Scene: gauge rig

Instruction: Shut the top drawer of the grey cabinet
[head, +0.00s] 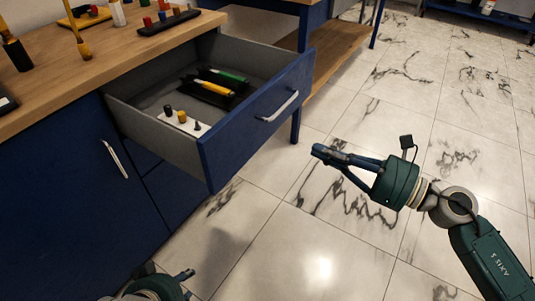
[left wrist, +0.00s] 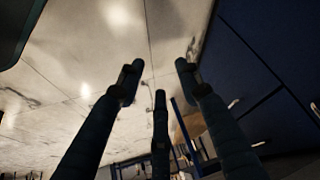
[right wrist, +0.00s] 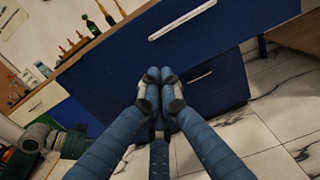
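The cabinet (head: 75,185) is dark blue in the pictures, not grey, under a wooden worktop. Its top drawer (head: 258,122) is pulled well out; it has a blue front, a silver handle (head: 280,106) and grey inside walls. The right wrist view shows the drawer front (right wrist: 190,50) and handle (right wrist: 182,19) ahead of my fingers. My right gripper (head: 318,151) is shut and empty, in front of the drawer and apart from its front. My left gripper (head: 188,274) is low at the bottom edge, mostly cut off; its fingers (left wrist: 158,72) are spread and empty.
The drawer holds a white block with knobs (head: 183,120) and a black tray with yellow and green tools (head: 215,86). Tools and small parts stand on the worktop (head: 130,45). A wooden shelf (head: 335,58) lies beyond the drawer. The marble-tiled floor (head: 290,235) in front is clear.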

